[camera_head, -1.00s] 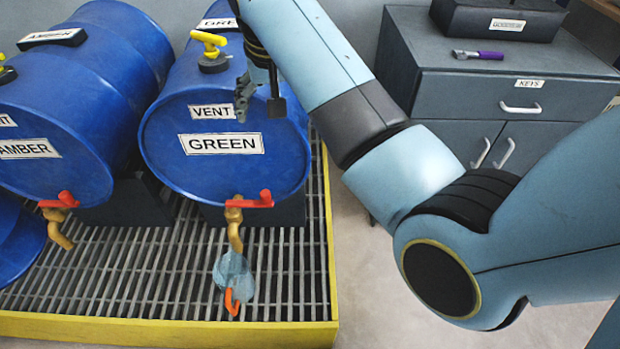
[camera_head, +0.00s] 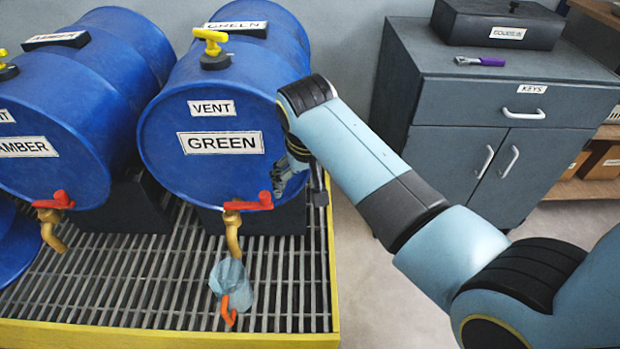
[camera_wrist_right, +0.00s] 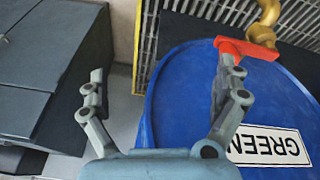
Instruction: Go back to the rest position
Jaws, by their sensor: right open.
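My right gripper (camera_head: 287,178) is in front of the right edge of the green-labelled blue drum (camera_head: 175,130), near its red tap handle (camera_head: 250,203). In the right wrist view my right gripper (camera_wrist_right: 158,90) is open, with nothing between its fingers. The drum face (camera_wrist_right: 190,95) and the red handle (camera_wrist_right: 247,48) lie beside and beyond its right finger; I cannot tell whether they touch. My left gripper is not in view.
A light-blue jug with an orange handle (camera_head: 232,285) is below the drum's brass spout. An amber-labelled drum (camera_head: 60,120) lies to the left. A yellow-edged grating (camera_head: 150,290) is underneath. A grey cabinet (camera_head: 470,150) stands right, with a purple-handled tool (camera_head: 490,61) and dark box (camera_head: 497,22) on top.

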